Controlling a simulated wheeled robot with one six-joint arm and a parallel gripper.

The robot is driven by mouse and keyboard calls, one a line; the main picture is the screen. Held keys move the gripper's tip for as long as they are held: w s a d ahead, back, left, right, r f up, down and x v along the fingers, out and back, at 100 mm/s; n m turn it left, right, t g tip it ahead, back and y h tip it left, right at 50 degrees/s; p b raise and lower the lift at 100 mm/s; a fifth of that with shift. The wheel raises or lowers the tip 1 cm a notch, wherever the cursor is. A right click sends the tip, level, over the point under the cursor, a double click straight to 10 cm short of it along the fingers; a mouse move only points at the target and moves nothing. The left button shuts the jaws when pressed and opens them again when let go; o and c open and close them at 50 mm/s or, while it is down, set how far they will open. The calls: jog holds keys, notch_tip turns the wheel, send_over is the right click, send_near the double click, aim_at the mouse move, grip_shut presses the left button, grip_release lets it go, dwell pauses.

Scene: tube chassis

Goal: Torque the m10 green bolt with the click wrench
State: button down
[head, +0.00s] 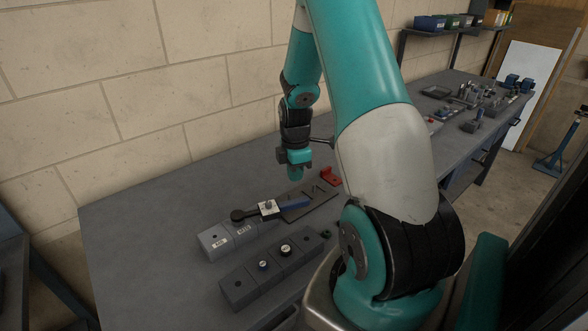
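My gripper (296,172) hangs pointing down above the bench, behind the tools. Its fingers are small here, and I cannot tell whether they are open or shut. A tool with a blue handle (294,203) and a round dark head (238,215), which looks like the click wrench, lies on the bench below my gripper and apart from it. A white piece (268,208) sits at its middle. A dark block (240,287) in front carries two round-topped bolts (262,265) (285,249); their colours are unclear. A small dark green piece (326,234) shows at its right end.
A grey block with white labels (214,243) stands left of the tool. A dark holder plate (318,210) and a red bracket (330,177) are at its right. The bench (140,235) is clear at left. My arm hides the bench's middle right.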

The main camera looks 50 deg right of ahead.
aim_at(300, 201)
jog(key=shift+f+b, duration=2.6)
jog(key=shift+f, duration=0.8)
jog(key=shift+s+a, duration=0.1)
jog(key=shift+a, duration=0.05)
jog(key=shift+s+a, duration=0.2)
jog(key=shift+s, duration=0.1)
jog(key=shift+s, duration=0.1)
jog(key=shift+s+a, duration=0.25)
jog(key=shift+s, duration=0.05)
jog(key=shift+s+a+p, duration=0.3)
jog(key=shift+s+a, duration=0.1)
jog(key=shift+s, duration=0.3)
dwell(0.4)
jog(key=shift+s+a, duration=0.15)
jog(key=shift+s, duration=0.05)
jog(key=shift+s+a, duration=0.1)
jog(key=shift+s, duration=0.1)
dwell(0.3)
